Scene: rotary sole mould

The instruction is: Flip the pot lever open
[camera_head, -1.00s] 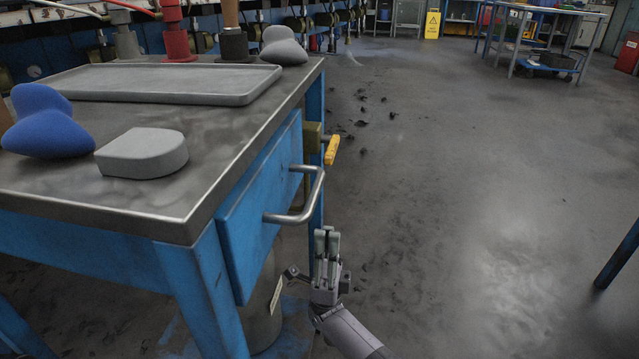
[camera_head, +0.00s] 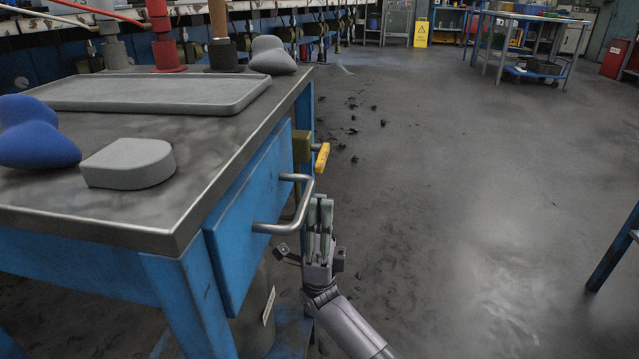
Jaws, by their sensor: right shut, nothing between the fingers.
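My right gripper (camera_head: 319,212) is shut and empty, its fingers pointing up beside the grey drawer handle (camera_head: 296,215) at the right side of the bench. A grey cylindrical pot (camera_head: 252,325) with a pale tag stands low under the bench, mostly hidden by the bench leg and drawer. I cannot make out a lever on it. A yellow lever-like handle (camera_head: 321,160) on a brass-coloured block (camera_head: 302,147) sits beyond the drawer handle, above and apart from my fingertips. I cannot tell whether it is the pot lever. My left gripper is not in view.
The metal bench top (camera_head: 60,210) holds a grey tray (camera_head: 150,108), a blue sole-shaped piece (camera_head: 38,145), a grey block (camera_head: 128,163) and a grey form (camera_head: 271,57). The blue drawer front (camera_head: 245,225) is close to my right gripper. Floor to the right is open.

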